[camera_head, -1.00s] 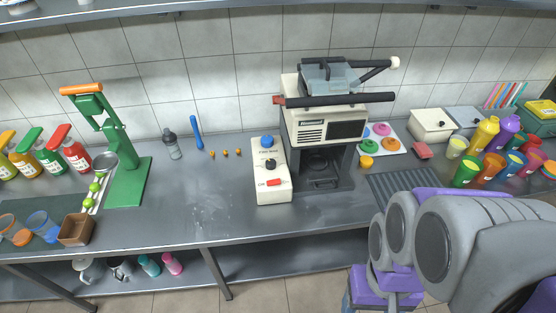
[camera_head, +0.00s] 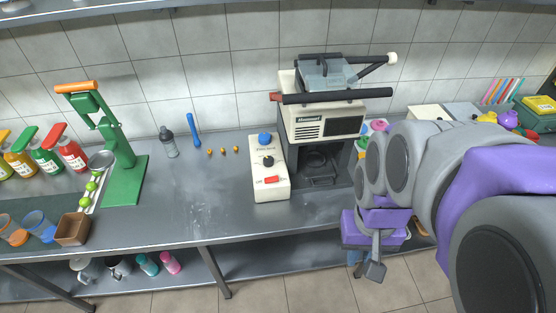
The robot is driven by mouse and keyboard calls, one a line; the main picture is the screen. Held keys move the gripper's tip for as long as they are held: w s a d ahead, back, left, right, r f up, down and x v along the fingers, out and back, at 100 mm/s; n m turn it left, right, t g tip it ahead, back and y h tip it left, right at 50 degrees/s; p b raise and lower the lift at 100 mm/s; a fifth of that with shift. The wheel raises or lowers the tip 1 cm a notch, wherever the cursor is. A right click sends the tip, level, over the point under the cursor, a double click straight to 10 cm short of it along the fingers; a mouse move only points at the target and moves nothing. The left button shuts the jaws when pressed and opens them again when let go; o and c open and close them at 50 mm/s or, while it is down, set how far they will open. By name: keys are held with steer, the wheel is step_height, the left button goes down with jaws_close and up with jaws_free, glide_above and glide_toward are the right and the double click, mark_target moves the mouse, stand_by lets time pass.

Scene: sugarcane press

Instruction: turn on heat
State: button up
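A cream control box (camera_head: 268,190) stands on the counter just left of the press machine. It has a blue button (camera_head: 265,139) at the back, a black knob (camera_head: 268,161) in the middle and a red switch (camera_head: 271,180) at the front. The cream and black press machine (camera_head: 322,127) stands upright beside it. My gripper (camera_head: 375,270) hangs low in front of the counter, right of and below the control box, apart from it. Its grey fingers point down, and I cannot tell whether they are parted.
A green hand press (camera_head: 122,165) stands at the left with limes beside it. A grey bottle (camera_head: 169,143) and a blue tool (camera_head: 194,130) stand at the back. The counter (camera_head: 215,215) left of the control box is mostly clear. My arm covers the right side of the counter.

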steer(key=shift+t, duration=0.6)
steer(key=w, duration=0.3)
steer(key=w+a, duration=0.1)
steer(key=w, duration=0.3)
steer(key=w+a+f, duration=0.1)
steer(key=w, duration=0.3)
steer(key=shift+w+b, duration=0.1)
steer(key=shift+b, duration=0.3)
jaws_close()
steer(key=w+a+f+n+t+b, duration=0.1)
steer(key=w+a+f, duration=0.4)
steer(key=w+a, duration=0.3)
steer(key=w+a+f+n+t+b, duration=0.1)
steer(key=w+a+f, duration=0.4)
steer(key=w, duration=1.2)
steer(key=a+t, duration=0.1)
steer(key=a, duration=0.3)
steer(key=shift+a+f, duration=0.15)
steer(key=shift+f, duration=0.05)
